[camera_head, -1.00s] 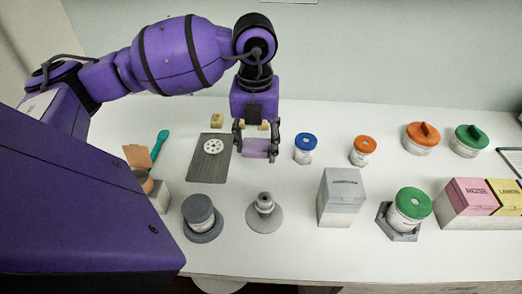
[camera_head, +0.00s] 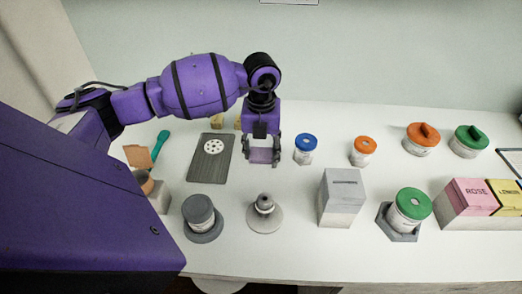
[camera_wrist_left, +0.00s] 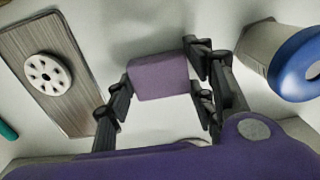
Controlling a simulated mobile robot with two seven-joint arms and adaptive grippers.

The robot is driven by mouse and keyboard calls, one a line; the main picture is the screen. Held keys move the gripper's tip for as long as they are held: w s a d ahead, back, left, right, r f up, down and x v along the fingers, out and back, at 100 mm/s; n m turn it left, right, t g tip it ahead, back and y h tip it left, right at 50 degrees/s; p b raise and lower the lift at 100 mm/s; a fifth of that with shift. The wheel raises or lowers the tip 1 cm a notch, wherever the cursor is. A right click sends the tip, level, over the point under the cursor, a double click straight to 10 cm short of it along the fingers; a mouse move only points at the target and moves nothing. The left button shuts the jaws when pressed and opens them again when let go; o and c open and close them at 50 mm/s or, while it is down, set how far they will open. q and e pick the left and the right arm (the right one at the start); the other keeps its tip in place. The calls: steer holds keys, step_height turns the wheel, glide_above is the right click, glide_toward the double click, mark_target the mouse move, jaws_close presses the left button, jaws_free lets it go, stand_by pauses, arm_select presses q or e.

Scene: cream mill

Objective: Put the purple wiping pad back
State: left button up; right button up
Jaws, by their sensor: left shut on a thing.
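The purple wiping pad (camera_head: 264,156) is a small mauve block between the fingers of my left gripper (camera_head: 263,151), just right of the dark board in the head view. In the left wrist view the pad (camera_wrist_left: 160,77) sits between the two black fingers (camera_wrist_left: 162,90), which are shut on it. I cannot tell whether its underside touches the white table. My right gripper is in neither view.
A dark board (camera_head: 207,172) with a white holed disc (camera_head: 214,146) lies to the left. A blue-lidded jar (camera_head: 306,150) stands close on the right. Small yellowish blocks (camera_head: 219,120) lie behind. A grey-knobbed stand (camera_head: 265,215) and a slotted grey box (camera_head: 341,199) stand in front.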

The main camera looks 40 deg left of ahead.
mark_target(261, 153)
arm_select(q)
steer(key=shift+f, duration=0.15)
steer(key=o, duration=1.2)
step_height(261, 153, up, 12)
steer(key=shift+r, duration=0.2)
